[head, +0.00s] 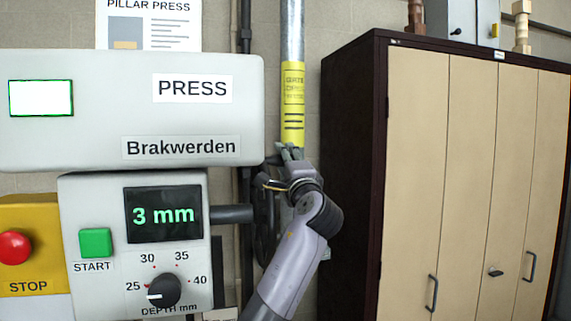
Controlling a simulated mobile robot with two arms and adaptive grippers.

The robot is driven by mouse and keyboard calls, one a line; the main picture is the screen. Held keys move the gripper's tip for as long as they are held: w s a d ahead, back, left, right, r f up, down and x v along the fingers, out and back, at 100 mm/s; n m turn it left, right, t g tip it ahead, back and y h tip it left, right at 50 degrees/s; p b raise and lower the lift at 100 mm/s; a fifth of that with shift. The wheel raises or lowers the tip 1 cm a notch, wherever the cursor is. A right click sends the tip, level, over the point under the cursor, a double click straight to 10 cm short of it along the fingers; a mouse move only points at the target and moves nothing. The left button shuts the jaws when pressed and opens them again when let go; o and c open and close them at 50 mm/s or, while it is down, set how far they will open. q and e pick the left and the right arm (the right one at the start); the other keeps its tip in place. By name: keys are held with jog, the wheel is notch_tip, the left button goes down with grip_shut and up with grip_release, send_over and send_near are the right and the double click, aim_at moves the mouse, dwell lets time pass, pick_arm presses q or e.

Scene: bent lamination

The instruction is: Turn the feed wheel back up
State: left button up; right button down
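The feed wheel (264,226) is dark and seen nearly edge-on, on a dark shaft (231,213) out of the right side of the press's grey control box. My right gripper (284,156) is by the upper right of the wheel, in front of the pipe. Its fingers are small, dark and partly hidden, so I cannot tell whether they are open, shut or touching the rim. My wrist and forearm cover part of the wheel's right side. The display (164,214) reads 3 mm. My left gripper is not in view.
A metal pipe (292,50) with a yellow label rises behind my gripper. A cabinet (440,180) stands to the right. The press head (60,135) overhangs at left. The green START button (95,243), depth knob (163,290) and red STOP button (14,247) are on the left.

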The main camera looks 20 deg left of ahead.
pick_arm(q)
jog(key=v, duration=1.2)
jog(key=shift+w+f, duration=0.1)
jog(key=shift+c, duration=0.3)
